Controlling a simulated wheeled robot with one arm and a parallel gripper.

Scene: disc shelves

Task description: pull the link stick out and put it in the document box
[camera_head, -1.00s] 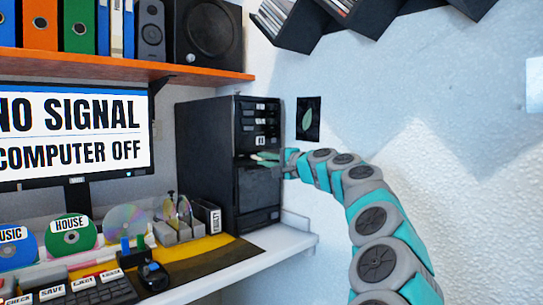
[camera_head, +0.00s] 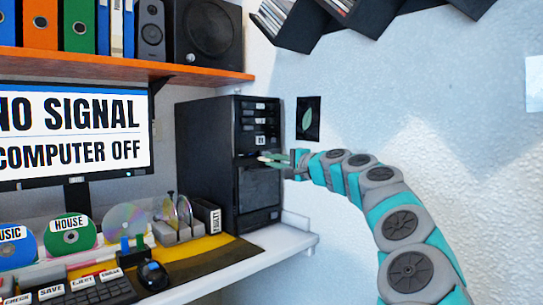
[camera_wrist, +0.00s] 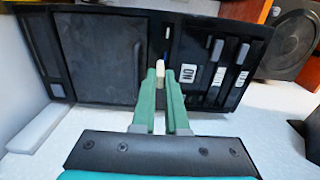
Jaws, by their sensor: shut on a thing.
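The link stick is a small pale stick (camera_wrist: 160,68) between my fingertips in the wrist view. My gripper (camera_wrist: 160,77) has its two green fingers shut on it, in front of the black computer tower (camera_wrist: 95,60). A narrow blue-lined slot shows just beside the stick's tip; I cannot tell whether the tip is still inside it. In the head view my gripper (camera_head: 266,158) is at the front of the tower (camera_head: 205,150), by its middle band, where the stick is too small to make out. I cannot pick out a document box in either view.
The tower stands on a white desk (camera_head: 285,240) beside a grey rack (camera_head: 172,232) with discs and a box marked FAULTY (camera_head: 215,220). An orange shelf (camera_head: 120,68) is above. Dark disc shelves (camera_head: 300,30) hang on the wall.

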